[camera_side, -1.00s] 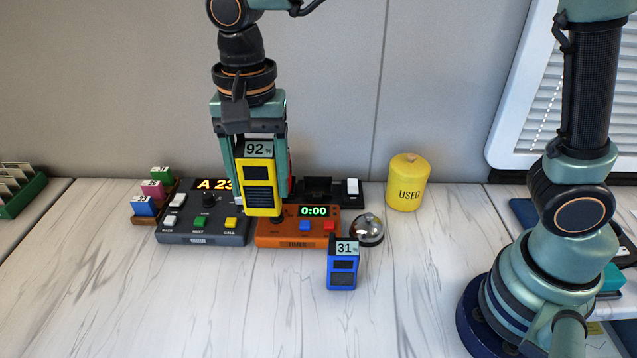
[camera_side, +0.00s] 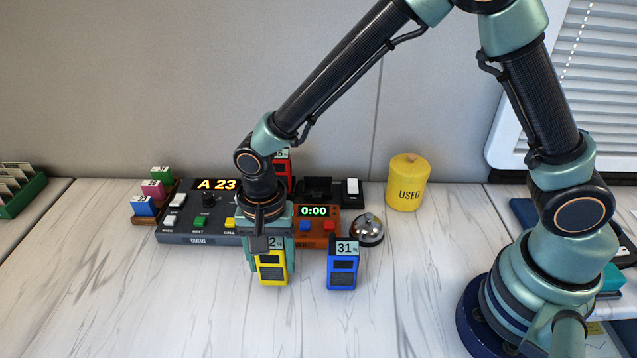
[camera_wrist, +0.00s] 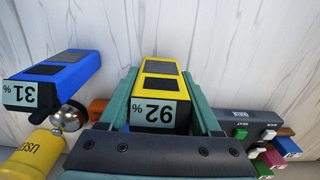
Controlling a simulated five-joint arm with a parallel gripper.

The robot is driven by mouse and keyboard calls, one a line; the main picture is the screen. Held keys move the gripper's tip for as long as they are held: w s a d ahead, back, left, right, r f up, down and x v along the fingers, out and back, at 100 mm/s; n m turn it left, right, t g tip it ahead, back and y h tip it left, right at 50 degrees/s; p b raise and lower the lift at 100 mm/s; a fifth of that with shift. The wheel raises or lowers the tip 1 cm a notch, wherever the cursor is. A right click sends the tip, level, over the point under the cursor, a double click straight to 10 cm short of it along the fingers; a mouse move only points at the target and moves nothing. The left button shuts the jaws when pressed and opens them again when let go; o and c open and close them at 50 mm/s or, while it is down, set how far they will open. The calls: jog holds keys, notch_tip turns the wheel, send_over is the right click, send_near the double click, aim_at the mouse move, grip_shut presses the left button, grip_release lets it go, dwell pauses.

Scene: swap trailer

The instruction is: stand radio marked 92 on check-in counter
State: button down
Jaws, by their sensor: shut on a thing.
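The yellow radio marked 92 (camera_side: 272,269) is between the jaws of my gripper (camera_side: 265,250), which is shut on it. It is upright, low over the white marbled check-in counter (camera_side: 200,310); whether its base touches the counter I cannot tell. In the wrist view the radio (camera_wrist: 160,90) sits between both jaws (camera_wrist: 163,100) with its 92 label facing the camera. The blue radio marked 31 (camera_side: 342,266) stands on the counter just to the right, apart from it.
Behind stand the grey queue console (camera_side: 200,238), the orange timer (camera_side: 325,226), a silver bell (camera_side: 367,230) and a red radio (camera_side: 284,168). A yellow USED canister (camera_side: 408,185) is at the back right. The front left of the counter is clear.

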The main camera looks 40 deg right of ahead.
jog(key=shift+f, duration=0.35)
jog(key=shift+f, duration=0.1)
jog(key=shift+c, duration=0.4)
grip_release()
